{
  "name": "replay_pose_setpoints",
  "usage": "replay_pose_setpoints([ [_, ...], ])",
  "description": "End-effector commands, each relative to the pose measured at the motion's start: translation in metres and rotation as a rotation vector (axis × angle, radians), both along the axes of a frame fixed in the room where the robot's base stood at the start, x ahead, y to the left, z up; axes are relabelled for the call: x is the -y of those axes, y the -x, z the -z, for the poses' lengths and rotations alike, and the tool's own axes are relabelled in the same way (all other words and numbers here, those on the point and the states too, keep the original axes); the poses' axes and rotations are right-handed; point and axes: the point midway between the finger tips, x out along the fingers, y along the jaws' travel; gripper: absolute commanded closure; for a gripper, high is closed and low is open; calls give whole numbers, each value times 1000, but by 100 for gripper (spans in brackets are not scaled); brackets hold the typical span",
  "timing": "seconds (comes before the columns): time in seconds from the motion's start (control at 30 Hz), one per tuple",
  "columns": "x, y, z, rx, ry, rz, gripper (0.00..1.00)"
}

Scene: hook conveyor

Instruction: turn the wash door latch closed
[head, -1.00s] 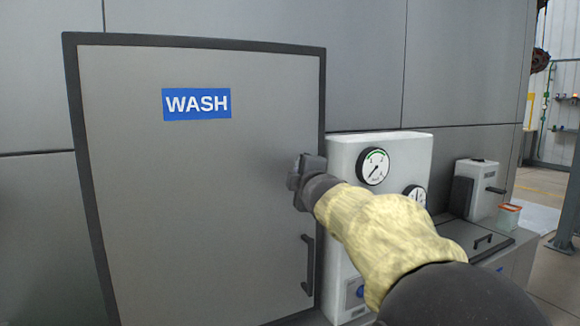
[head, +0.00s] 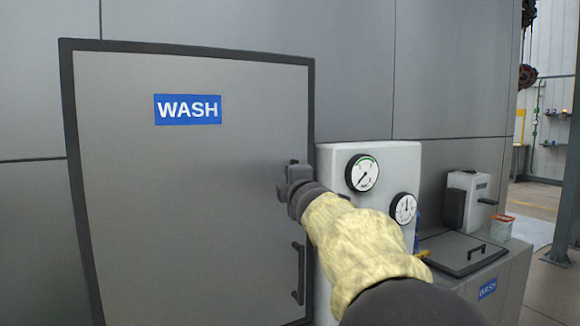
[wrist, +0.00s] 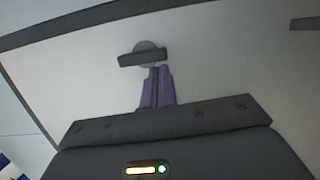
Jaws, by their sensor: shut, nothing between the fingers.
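The grey wash door (head: 190,200) with its blue WASH sign (head: 188,109) sits flush in its dark frame in the head view. The latch (wrist: 143,57) shows in the wrist view as a dark bar on a round grey base on the door face. My gripper (wrist: 160,70) is shut and empty, its purple fingertips at the lower edge of the latch bar, right of its middle. I cannot tell whether they touch it. In the head view my gripper (head: 284,180) is at the door's right edge and hides most of the latch.
A door handle (head: 298,273) stands out below my gripper. A white gauge panel (head: 385,160) is close on the right of the door. A grey bench with a lidded hatch (head: 465,252), a small dispenser (head: 470,200) and a small tub (head: 499,228) are further right.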

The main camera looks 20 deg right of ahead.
Motion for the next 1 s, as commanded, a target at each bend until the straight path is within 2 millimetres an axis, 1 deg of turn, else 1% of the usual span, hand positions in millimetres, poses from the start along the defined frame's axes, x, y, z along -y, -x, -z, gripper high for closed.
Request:
replay_pose_setpoints([
  [0.47, -3, 0, 1, 1, 0, -1, 100],
  [0.67, -17, 1, 4, 3, 2, 1, 100],
  [0.87, -37, 2, 5, 3, 2, 6, 100],
  [0.9, -37, 12, 1, 5, 0, 9, 100],
  [1.0, -40, 30, 1, 4, 0, 9, 100],
])
